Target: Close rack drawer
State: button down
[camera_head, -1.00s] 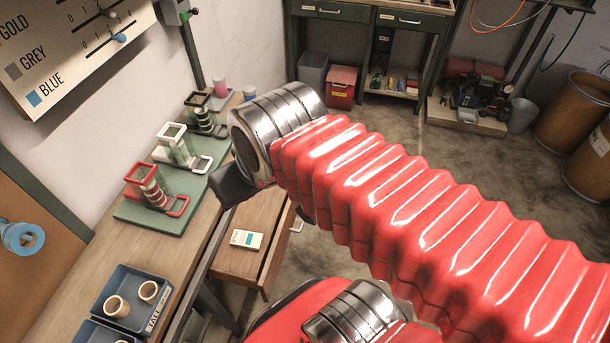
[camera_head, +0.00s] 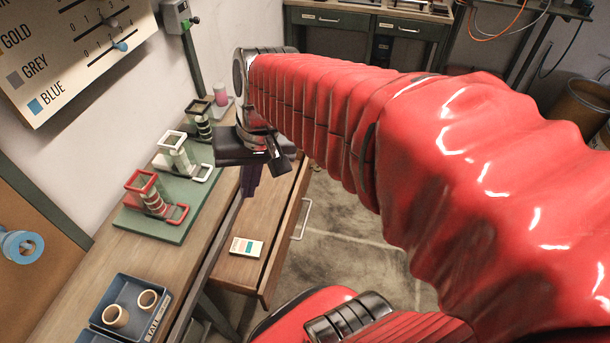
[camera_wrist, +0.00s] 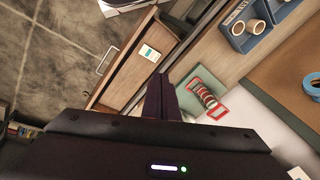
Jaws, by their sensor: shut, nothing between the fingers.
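The wooden rack drawer (camera_head: 270,235) is pulled out from under the workbench, and its front with a metal handle (camera_head: 303,220) faces right. A small white card with a teal patch (camera_head: 246,247) lies in it. The wrist view also shows the drawer (camera_wrist: 128,75), its handle (camera_wrist: 106,61) and the card (camera_wrist: 149,53). My gripper (camera_head: 250,190) is shut and empty, fingers pointing down near the far end of the drawer, by the bench edge. My dark fingers also show in the wrist view (camera_wrist: 159,85). I cannot tell whether they touch the drawer.
A green board (camera_head: 178,225) with red, white and black frames stands on the bench, left of my gripper. Blue trays (camera_head: 128,310) with rolls are at the near left. The floor (camera_head: 350,245) right of the drawer is clear.

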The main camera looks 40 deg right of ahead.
jog(key=w+d+f+m+y, duration=0.5)
jog(key=d+f+m, duration=0.1)
jog(key=d+f, duration=0.25)
jog(key=w+d+f+m+y, duration=0.45)
jog(key=d+f+m, duration=0.3)
jog(key=d, duration=0.25)
jog(key=d+f+m+t+y, duration=0.2)
jog(key=d+f+m+t, duration=0.25)
jog(key=d+f, duration=0.5)
jog(key=m+t+h, duration=0.2)
jog(key=m+t, duration=0.4)
jog(key=t, duration=0.1)
send_near(302, 184)
jog(key=v, duration=0.7)
jog(key=shift+s+d+f, duration=0.15)
jog(key=shift+d+f, duration=0.1)
jog(key=shift+f, duration=0.1)
jog(key=x, duration=1.4)
jog(key=shift+r, duration=0.1)
